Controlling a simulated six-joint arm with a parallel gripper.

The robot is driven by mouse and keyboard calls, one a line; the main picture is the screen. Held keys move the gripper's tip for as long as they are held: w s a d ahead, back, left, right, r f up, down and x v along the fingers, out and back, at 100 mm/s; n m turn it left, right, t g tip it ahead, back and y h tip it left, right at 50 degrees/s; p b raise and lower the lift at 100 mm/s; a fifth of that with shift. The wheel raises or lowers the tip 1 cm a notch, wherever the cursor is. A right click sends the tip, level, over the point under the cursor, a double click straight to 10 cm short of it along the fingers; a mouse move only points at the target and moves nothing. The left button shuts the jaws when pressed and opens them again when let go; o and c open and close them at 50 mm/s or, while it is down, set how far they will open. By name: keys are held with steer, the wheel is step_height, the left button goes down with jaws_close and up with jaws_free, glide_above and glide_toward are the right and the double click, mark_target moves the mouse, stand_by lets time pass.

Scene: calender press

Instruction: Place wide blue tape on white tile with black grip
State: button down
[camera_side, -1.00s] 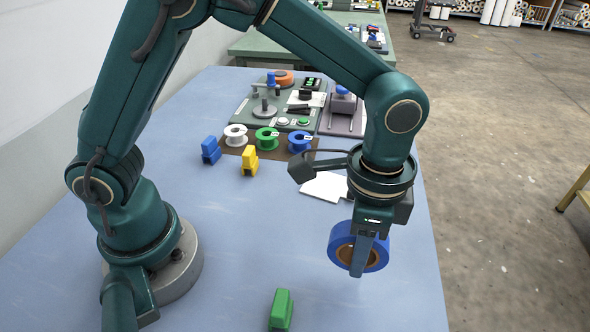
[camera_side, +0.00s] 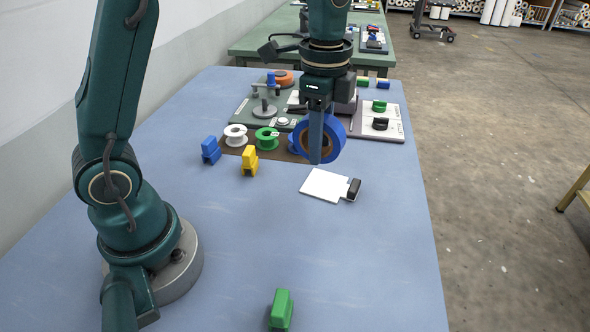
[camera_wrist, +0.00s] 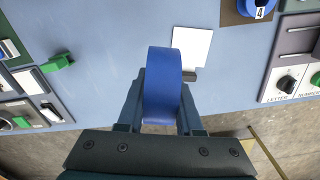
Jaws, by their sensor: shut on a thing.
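The wide blue tape (camera_side: 331,140) is a thick blue roll with a brown core, standing on edge in my gripper (camera_side: 316,158). The gripper is shut on it and holds it up off the table. In the wrist view the tape (camera_wrist: 163,85) sits between the two fingers of my gripper (camera_wrist: 162,100). The white tile (camera_side: 325,185) lies flat on the blue table, with its black grip (camera_side: 353,188) at its right end. In the side view the tape appears just above and behind the tile.
White (camera_side: 236,135) and green (camera_side: 267,138) spools stand on a brown mat, with a blue one partly hidden. Blue (camera_side: 210,150), yellow (camera_side: 249,161) and green (camera_side: 281,309) blocks stand on the table. Panels (camera_side: 382,122) lie behind. The front table area is mostly clear.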

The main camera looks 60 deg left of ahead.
steer(key=a+n, duration=0.2)
steer(key=a, duration=1)
glide_above(332, 185)
steer(key=shift+n, duration=0.4)
step_height(332, 185, down, 7)
steer(key=shift+f, duration=2.1)
steer(key=c, duration=0.6)
jaws_free()
steer(key=shift+f, duration=0.15)
